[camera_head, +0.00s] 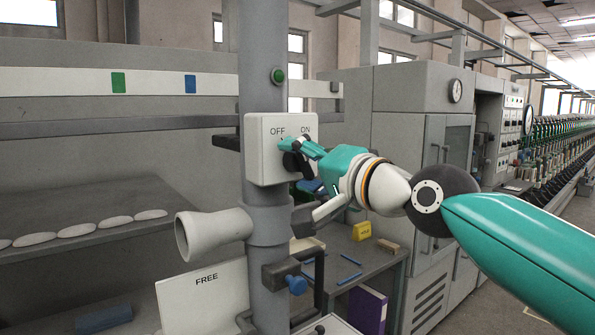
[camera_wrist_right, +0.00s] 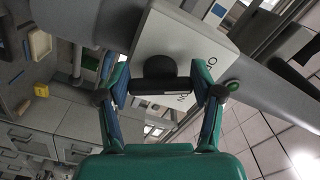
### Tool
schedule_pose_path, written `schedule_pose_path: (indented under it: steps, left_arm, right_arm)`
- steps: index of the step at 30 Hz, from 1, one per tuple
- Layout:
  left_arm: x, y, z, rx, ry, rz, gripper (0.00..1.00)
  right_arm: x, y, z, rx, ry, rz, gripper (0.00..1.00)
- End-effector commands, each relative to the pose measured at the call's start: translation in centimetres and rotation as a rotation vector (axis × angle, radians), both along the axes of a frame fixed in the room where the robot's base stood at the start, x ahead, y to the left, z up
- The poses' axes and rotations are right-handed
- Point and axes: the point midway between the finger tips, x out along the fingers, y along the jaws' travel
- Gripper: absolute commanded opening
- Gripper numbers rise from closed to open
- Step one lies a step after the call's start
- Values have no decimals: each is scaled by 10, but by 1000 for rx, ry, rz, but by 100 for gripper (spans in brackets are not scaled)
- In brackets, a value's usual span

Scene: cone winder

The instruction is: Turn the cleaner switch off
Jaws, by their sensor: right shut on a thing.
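The cleaner switch is a black knob (camera_head: 293,163) on the front of a white box (camera_head: 262,160) fixed to a grey column. The box is marked OFF at its upper left and ON at its upper right. My right gripper (camera_head: 292,150), teal, reaches in from the right and is shut on the knob. In the right wrist view the knob (camera_wrist_right: 160,69) and its dark bar sit between the two fingers (camera_wrist_right: 160,86). The fingers hide part of the knob in the head view, so I cannot tell exactly which label it points to. My left gripper is not in view.
A green button (camera_head: 278,75) is on the column above the box. A grey pipe end (camera_head: 205,234) and a FREE sign (camera_head: 203,297) are below. A bench with a yellow block (camera_head: 362,231) stands behind my arm. Grey cabinets (camera_head: 420,130) stand at the back right.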

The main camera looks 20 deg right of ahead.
Motion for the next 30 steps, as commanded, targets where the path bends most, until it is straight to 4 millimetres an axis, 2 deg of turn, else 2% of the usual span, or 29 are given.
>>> schedule_pose_path:
  steps: [1, 18, 19, 21, 24, 30]
  left_arm:
    - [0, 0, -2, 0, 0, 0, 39]
    - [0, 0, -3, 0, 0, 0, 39]
    - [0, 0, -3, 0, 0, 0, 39]
    - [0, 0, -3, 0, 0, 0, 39]
    - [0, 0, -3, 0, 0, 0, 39]
    - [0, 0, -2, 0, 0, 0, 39]
  right_arm:
    - [1, 1, -6, -18, 7, 2, 31]
    - [1, 2, -5, -60, -7, 4, 31]
    - [1, 2, -5, -60, -7, 4, 68]
    - [1, 1, -5, -60, -7, 4, 79]
    - [1, 1, -4, -58, -10, 4, 92]
    - [0, 1, -2, -55, -14, 3, 92]
